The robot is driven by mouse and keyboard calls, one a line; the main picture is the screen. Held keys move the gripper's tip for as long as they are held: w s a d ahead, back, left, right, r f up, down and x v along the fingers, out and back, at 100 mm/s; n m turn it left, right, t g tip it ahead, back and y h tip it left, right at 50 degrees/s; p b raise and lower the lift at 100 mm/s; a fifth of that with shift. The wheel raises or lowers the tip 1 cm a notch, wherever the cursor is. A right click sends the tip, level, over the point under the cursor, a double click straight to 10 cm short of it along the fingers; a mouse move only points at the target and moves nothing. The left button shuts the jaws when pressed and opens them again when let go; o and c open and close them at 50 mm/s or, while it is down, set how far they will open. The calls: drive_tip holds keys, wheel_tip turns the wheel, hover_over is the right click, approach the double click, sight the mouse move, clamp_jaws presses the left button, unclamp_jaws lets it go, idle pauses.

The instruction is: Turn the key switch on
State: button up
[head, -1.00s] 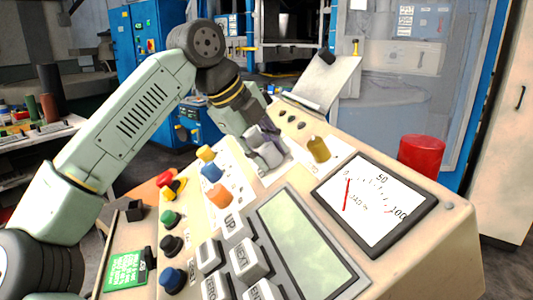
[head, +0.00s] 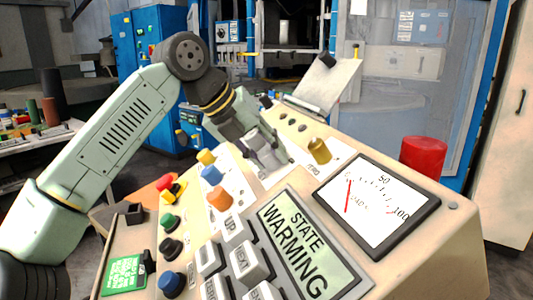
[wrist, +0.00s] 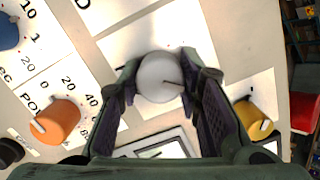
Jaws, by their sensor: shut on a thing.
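In the head view my gripper (head: 266,156) is down at the sloped console, left of a yellow-brown knob (head: 318,151). The fingers hide most of the switch there.
An orange knob (wrist: 56,121) and the yellow-brown knob flank the gripper closely.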

drive_tip(key=shift+m, duration=0.6)
drive_tip(key=o, duration=1.1)
drive_tip(key=shift+o, duration=0.2)
drive_tip(key=v, duration=1.2)
drive_tip(key=shift+a+f, duration=0.1)
drive_tip(key=shift+a, duration=0.05)
